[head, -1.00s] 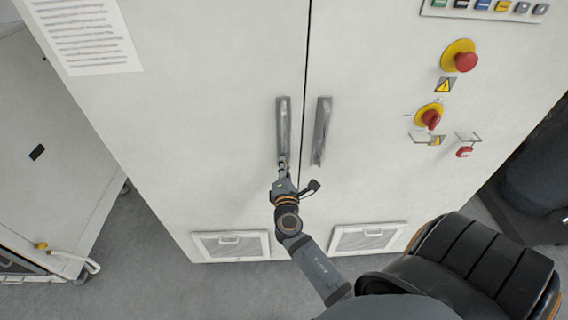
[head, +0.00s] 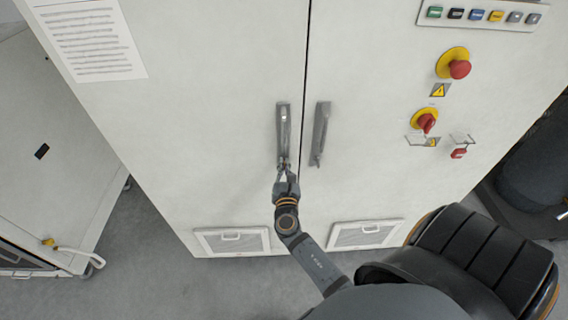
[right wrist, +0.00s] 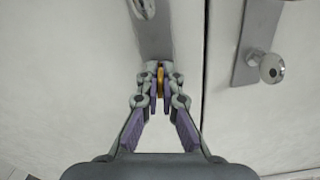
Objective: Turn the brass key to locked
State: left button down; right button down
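The brass key (right wrist: 160,79) shows as a narrow upright strip at the lower end of the left door handle (head: 283,130) of a white cabinet. The handle plate also shows in the right wrist view (right wrist: 153,32). My right gripper (right wrist: 160,97) points at the lock from below. Its purple finger pads lie close on both sides of the key and look shut on it. In the head view my right gripper (head: 286,170) covers the lock, and the key cannot be made out there. My left gripper is not in view.
A second handle (head: 320,130) stands right of the door gap, with a round lock (right wrist: 272,68) at its lower end. A red emergency button (head: 460,69) and a red rotary switch (head: 427,122) are on the right door. Vents (head: 232,241) sit low on the doors.

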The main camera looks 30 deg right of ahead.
jog(key=shift+n+p, duration=0.35)
jog(key=shift+n, duration=0.65)
jog(key=c, duration=1.5)
grip_release()
jog(key=shift+c, duration=0.2)
jog(key=v, duration=0.7)
jog(key=shift+s+a, duration=0.2)
